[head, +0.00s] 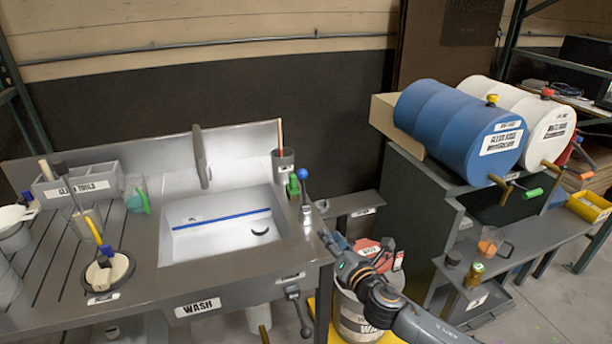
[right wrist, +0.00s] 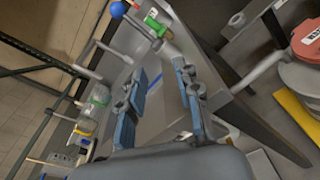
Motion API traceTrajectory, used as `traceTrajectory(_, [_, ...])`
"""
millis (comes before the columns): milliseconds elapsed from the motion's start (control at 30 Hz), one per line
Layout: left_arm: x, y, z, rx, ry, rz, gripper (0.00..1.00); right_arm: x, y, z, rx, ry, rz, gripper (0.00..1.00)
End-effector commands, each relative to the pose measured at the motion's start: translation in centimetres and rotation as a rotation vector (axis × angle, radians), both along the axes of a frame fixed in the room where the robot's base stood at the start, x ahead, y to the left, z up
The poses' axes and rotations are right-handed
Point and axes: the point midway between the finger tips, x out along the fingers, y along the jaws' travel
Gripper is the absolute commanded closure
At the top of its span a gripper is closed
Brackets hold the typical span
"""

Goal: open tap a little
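A grey tap post with a blue ball knob (head: 303,174) stands at the right rear corner of the wash sink (head: 222,250). A green piece (head: 293,184) sits beside it. In the right wrist view the blue knob (right wrist: 117,9) and the green piece (right wrist: 154,26) are at the top, beyond the fingertips. My right gripper (head: 328,238) is at the sink's right edge, in front of and below the knob, apart from it. In the right wrist view its two blue-padded fingers (right wrist: 160,85) are spread with nothing between them. My left gripper is not in view.
A bucket with a red lid (head: 357,315) stands below my right arm. A blue drum (head: 450,125) and a white drum (head: 545,120) lie on a rack at right, with green-handled (head: 533,193) and orange-handled (head: 585,175) spigots. A tool holder (head: 283,160) stands behind the knob.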

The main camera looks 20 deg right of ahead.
Motion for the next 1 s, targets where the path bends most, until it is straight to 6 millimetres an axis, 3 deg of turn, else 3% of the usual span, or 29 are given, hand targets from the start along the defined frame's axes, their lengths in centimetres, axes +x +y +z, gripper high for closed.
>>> traceTrajectory(100, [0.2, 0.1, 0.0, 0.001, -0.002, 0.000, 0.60, 1.7, -0.4, 2.3, -0.254, -0.083, 0.085, 0.67])
traceTrajectory(300, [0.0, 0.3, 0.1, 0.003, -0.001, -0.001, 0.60, 3.1, -0.7, 4.3, -0.520, -0.163, 0.166, 0.67])
traceTrajectory(467, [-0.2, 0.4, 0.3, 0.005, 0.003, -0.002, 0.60, 4.4, -0.3, 4.5, -0.544, -0.170, 0.173, 0.67])
traceTrajectory(1000, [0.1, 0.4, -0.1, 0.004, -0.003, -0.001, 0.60, 14.4, 2.0, 4.3, -0.536, -0.169, 0.171, 0.67])
